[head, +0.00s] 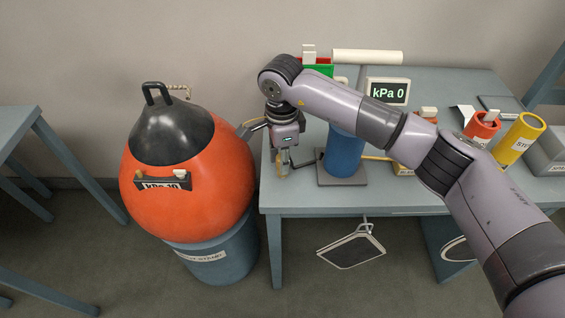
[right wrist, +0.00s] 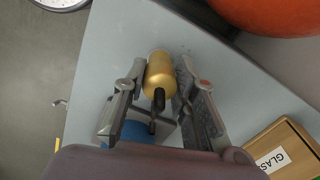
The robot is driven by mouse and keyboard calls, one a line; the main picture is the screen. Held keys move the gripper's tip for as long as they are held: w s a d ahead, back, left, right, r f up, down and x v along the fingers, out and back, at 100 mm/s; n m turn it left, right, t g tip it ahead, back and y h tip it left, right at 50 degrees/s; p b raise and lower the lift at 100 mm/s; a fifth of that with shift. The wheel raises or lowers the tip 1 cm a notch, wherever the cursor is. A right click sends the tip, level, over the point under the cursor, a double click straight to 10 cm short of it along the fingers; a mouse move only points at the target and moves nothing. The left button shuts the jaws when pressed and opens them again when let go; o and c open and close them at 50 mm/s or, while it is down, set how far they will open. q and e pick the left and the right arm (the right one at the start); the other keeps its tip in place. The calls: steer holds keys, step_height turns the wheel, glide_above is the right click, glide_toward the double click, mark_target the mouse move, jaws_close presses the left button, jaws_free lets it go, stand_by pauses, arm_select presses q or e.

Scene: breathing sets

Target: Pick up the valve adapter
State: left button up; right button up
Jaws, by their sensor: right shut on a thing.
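My right gripper (head: 282,165) points down over the left end of the grey-blue table, beside the orange sphere. It is shut on a small brass-coloured cylinder with a dark stem, which looks like the valve adapter (right wrist: 160,73). In the right wrist view the adapter sits between the two fingers of the right gripper (right wrist: 161,90). In the head view only a small part of it shows under the fingers. I cannot tell whether it touches the table. My left gripper is out of view.
The large orange sphere (head: 190,205) with a dark cap stands on a blue-grey stand (head: 215,262) left of the table (head: 330,203). A blue cylinder (head: 345,152) stands close right of the gripper. A kPa display (head: 388,92) and yellow cylinder (head: 519,138) are farther right.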

jaws_close()
steer(key=shift+r, duration=0.1)
